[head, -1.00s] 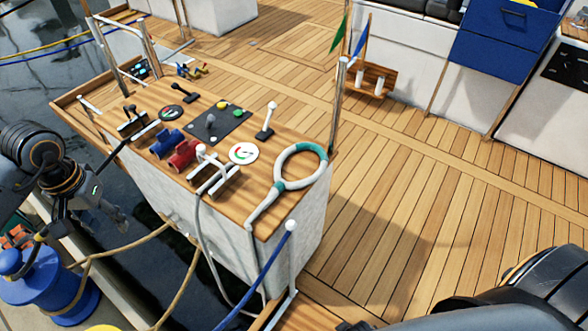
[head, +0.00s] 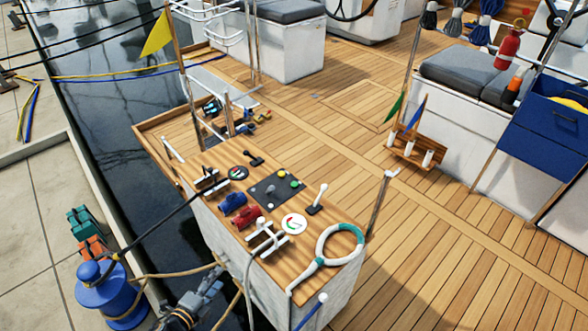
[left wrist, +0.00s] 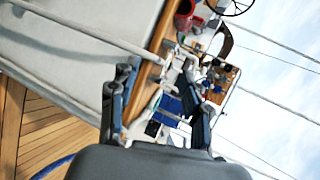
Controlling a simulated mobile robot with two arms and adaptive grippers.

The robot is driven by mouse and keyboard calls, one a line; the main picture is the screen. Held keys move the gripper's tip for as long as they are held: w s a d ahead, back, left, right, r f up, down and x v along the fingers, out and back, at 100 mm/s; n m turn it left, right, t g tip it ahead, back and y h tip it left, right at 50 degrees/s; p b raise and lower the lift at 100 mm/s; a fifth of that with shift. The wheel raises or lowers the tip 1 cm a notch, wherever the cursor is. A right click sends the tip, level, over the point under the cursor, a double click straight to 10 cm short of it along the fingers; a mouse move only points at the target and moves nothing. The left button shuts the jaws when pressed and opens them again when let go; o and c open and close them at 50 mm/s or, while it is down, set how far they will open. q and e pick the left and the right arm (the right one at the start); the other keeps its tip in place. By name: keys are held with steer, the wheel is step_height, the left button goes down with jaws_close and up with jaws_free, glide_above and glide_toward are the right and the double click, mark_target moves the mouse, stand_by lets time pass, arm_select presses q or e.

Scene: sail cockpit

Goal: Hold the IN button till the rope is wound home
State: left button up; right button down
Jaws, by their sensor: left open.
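The wooden console (head: 228,215) carries a dark control plate (head: 268,196) with a grey knob (head: 270,190), a yellow button (head: 283,173) and a green button (head: 295,184). No label is readable, so I cannot tell which button is IN. A dark rope (head: 165,220) runs from the bollard to the console's left edge. My left gripper (head: 212,282) is low beside the console's near left side, apart from the buttons. Its open, empty fingers show in the left wrist view (left wrist: 162,78). My right gripper is out of view.
A blue bollard (head: 108,292) stands on the quay at lower left, with tan rope (head: 180,273) looping towards the console. A white cleat (head: 268,240), a white lever (head: 318,199) and a white-green ring (head: 340,243) occupy the console's near end. Open deck (head: 440,255) lies right.

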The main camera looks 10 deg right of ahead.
arm_select(q)
steer(key=s+a+f+n+g+y+p, duration=0.25)
steer(key=s+f+n, duration=0.3)
steer(key=s, duration=0.45)
steer(key=s+a+f+n+g+y+p, duration=0.2)
steer(key=s+a+f+n, duration=0.15)
steer(key=s+n, duration=0.4)
steer(key=s+a+f+n+g+y+p, duration=0.2)
steer(key=s+f+n+g, duration=0.3)
steer(key=s, duration=0.6)
steer(key=s+f+n+g+p, duration=0.1)
steer(key=s+n, duration=0.3)
steer(key=s, duration=1.1)
steer(key=shift+s+d+f+y, duration=0.25)
steer(key=shift+s+f+y, duration=0.1)
steer(key=shift+f, duration=0.2)
steer(key=shift+g, duration=0.25)
steer(key=shift+c, duration=1.1)
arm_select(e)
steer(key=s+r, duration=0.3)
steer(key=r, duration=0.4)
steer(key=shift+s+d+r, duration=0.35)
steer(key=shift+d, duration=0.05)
